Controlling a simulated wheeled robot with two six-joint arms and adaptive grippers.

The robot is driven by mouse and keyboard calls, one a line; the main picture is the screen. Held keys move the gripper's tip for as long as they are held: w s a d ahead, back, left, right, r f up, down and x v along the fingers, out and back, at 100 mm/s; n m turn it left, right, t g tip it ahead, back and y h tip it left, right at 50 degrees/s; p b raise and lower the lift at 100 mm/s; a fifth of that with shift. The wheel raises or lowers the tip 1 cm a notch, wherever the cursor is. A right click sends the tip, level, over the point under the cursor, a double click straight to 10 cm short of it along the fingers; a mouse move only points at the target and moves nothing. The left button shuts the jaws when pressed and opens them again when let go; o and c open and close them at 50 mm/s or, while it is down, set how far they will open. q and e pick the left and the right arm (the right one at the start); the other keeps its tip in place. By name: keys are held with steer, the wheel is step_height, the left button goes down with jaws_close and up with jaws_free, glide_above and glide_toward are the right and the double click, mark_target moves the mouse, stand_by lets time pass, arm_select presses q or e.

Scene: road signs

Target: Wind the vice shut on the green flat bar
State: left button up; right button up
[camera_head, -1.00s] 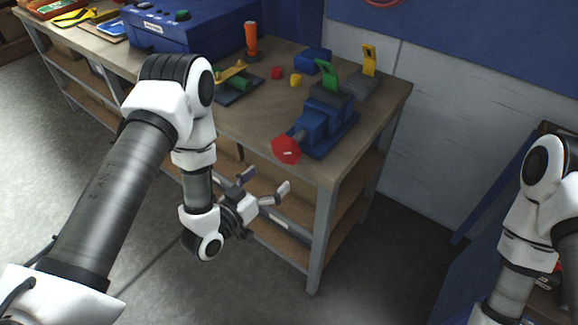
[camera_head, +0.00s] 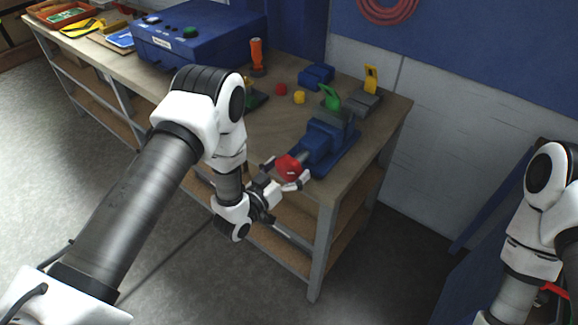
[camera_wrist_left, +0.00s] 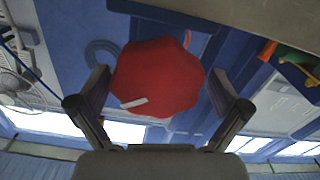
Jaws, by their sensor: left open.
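The blue vice (camera_head: 322,143) stands at the right front of the workbench. Its red lobed handwheel (camera_head: 289,168) faces the front edge. The green flat bar (camera_head: 330,97) stands tilted at the vice's jaws; whether the jaws touch it I cannot tell. My left gripper (camera_head: 286,175) is open, with its fingers either side of the red handwheel. In the left wrist view the handwheel (camera_wrist_left: 158,78) with a pale mark lies between the two open fingers, with gaps visible at both sides. My right gripper is out of view; only part of its arm shows.
A large blue box (camera_head: 197,38) stands at the back left.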

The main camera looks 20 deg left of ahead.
arm_select(q)
steer(key=shift+s+d+r, duration=0.1)
steer(key=shift+s+r, duration=0.05)
steer(key=c, duration=1)
steer(key=shift+m+b, duration=0.3)
steer(key=shift+m, duration=0.1)
steer(key=m+b, duration=0.2)
steer(key=m, duration=0.1)
steer(key=m+b, duration=0.2)
steer(key=m, duration=0.1)
steer(key=m+b, duration=0.2)
steer(key=shift+f+m, duration=0.2)
steer(key=shift+m, duration=0.2)
steer(key=m+b, duration=0.5)
steer(key=m, duration=0.1)
steer(key=shift+d+f, duration=0.1)
steer(key=m+b, duration=0.5)
steer(key=m, duration=0.1)
steer(key=shift+b, duration=0.4)
steer(key=shift+m+b, duration=0.7)
steer(key=shift+m, duration=0.3)
steer(key=shift+r, duration=0.2)
